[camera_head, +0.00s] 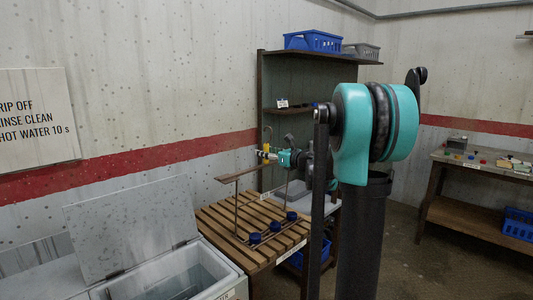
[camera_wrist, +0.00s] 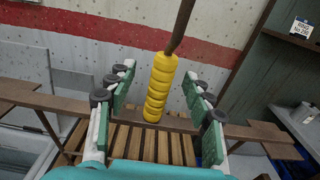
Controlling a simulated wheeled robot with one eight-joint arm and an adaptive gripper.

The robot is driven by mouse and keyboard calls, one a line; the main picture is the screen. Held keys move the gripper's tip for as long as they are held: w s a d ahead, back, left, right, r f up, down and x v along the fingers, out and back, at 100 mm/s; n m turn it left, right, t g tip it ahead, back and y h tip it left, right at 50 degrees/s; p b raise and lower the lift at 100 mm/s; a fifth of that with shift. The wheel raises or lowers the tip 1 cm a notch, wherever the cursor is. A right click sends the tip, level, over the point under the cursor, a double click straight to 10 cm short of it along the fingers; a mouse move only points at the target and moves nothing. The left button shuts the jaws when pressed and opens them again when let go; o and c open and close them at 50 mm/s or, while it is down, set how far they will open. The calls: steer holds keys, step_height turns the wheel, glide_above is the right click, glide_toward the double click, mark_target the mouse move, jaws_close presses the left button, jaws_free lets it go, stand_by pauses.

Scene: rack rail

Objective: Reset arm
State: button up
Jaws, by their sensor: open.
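My gripper (camera_head: 270,156) is open beside the brown rack rail. In the wrist view its two green-padded fingers (camera_wrist: 158,80) stand wide apart. A yellow ribbed handle (camera_wrist: 160,88) with a brown rod (camera_wrist: 182,25) shows between the fingers, with gaps on both sides. In the head view the handle is a small yellow patch (camera_head: 262,155) at the fingertips, partly hidden. The brown rail (camera_head: 238,174) rests on a thin metal stand (camera_head: 237,208) above a slatted wooden table (camera_head: 215,222). The rail also crosses behind the fingers in the wrist view (camera_wrist: 50,101).
Blue round pieces (camera_head: 275,227) sit at the stand's base. An open-lidded grey chest (camera_head: 135,228) stands at left. A shelf unit (camera_head: 262,95) with a blue basket (camera_head: 313,41) is behind. A side bench (camera_head: 480,168) stands at right; the floor before it is clear.

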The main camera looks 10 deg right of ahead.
steer(key=o, duration=1)
stand_by(0.3)
steer(key=shift+f+v, duration=0.2)
steer(key=shift+v, duration=2.8)
steer(key=shift+f+v, duration=0.15)
steer(key=shift+v, duration=2.8)
